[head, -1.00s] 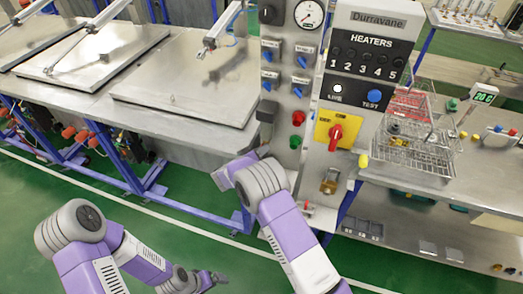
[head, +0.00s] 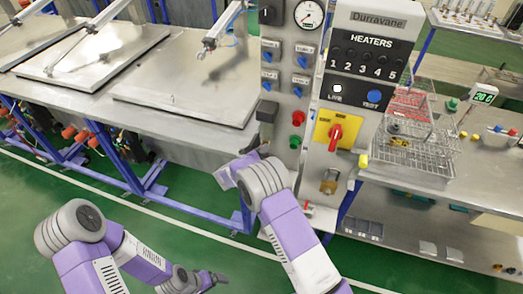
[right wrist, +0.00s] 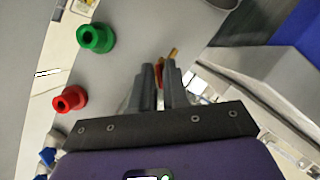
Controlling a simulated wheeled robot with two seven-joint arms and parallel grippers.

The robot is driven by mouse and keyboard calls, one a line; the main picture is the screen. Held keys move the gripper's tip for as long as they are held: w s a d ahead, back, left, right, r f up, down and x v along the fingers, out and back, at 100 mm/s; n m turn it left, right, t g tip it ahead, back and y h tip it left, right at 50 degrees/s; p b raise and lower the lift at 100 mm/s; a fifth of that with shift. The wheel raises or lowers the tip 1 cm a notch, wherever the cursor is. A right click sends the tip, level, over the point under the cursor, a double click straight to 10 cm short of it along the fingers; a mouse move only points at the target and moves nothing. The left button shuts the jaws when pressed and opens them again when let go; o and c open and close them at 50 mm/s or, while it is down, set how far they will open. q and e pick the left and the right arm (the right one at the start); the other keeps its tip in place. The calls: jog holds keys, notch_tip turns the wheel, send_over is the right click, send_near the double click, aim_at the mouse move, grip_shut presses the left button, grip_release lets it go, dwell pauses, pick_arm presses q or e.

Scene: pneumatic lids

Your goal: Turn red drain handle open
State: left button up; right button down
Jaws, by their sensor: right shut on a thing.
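My right gripper shows in the right wrist view (right wrist: 161,78), its two grey fingers closed around a small red part, the red drain handle (right wrist: 160,73). A brass-coloured piece sticks out just beyond the fingertips. Most of the handle is hidden between the fingers, so its angle is hard to read. In the head view my right wrist is in front of the panel's lower left edge, and it hides the handle. My left gripper (head: 217,279) is low at the bottom of the head view, away from the bench; its finger gap is too small to judge.
A green knob (right wrist: 95,38) and a red knob (right wrist: 68,98) stick out of the panel beside my right gripper. A yellow plate with a red switch (head: 335,132) and a brass padlock (head: 329,182) are to the right. Metal lids (head: 190,85) lie on the left bench.

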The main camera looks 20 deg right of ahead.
jog(key=shift+s+d+m+t+y+b, duration=0.1)
jog(key=shift+m+t+y+b, duration=0.85)
jog(key=shift+m+b, duration=1.55)
jog(key=shift+s+d+m+t+y+b, duration=0.1)
jog(key=shift+m+t+y+b, duration=0.5)
jog(key=shift+m+y+b, duration=1.85)
jog(key=shift+d+m+t+y+b, duration=0.1)
jog(key=shift+m+t+b, duration=0.8)
jog(key=shift+b, duration=3.05)
jog(key=shift+m, duration=0.25)
jog(key=c, duration=1.3)
grip_release()
jog(key=shift+a, duration=0.1)
